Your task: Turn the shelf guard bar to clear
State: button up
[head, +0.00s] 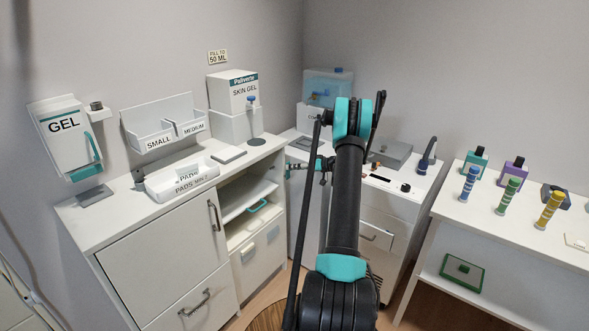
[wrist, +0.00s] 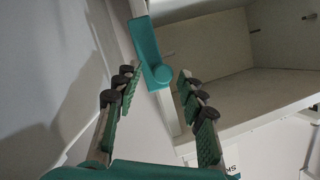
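The shelf guard bar shows in the wrist view as a flat teal bar (wrist: 147,45) with a round teal boss at its lower end. It lies against the pale front edge of an open compartment and slants up to the left. My gripper (wrist: 157,84) is open, with one ribbed finger on each side of the bar's lower end. I see no clear contact, and depth is hard to judge. In the head view my gripper (head: 304,167) is small, beside the open shelves. I cannot clearly tell the bar from my teal gripper parts there.
The white cabinet (head: 158,273) has open shelves (head: 247,196) at its right, with a teal-edged item on one. A drawer unit (head: 389,210) stands behind my arm. A white table (head: 510,235) at right holds several coloured bottles.

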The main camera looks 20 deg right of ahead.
jog(key=v, duration=1.2)
jog(key=shift+a, duration=0.1)
jog(key=s+a+r+m+g+h, duration=0.1)
jog(key=s+a+r+g+h, duration=0.15)
jog(key=s+a, duration=0.75)
jog(key=s+a+r+m+g+h, duration=0.15)
jog(key=s+a+r, duration=0.25)
jog(key=s+a, duration=0.55)
jog(key=s+a+f+h, duration=0.2)
jog(key=s+a+h, duration=0.1)
jog(key=s, duration=0.8)
jog(key=s+a+f+g+h, duration=0.1)
jog(key=s+a+f+h, duration=0.1)
jog(key=s, duration=1)
jog(key=shift+s+a+m+g+h, duration=0.25)
jog(key=shift+a+m+h, duration=0.2)
jog(key=shift+a+h, duration=0.3)
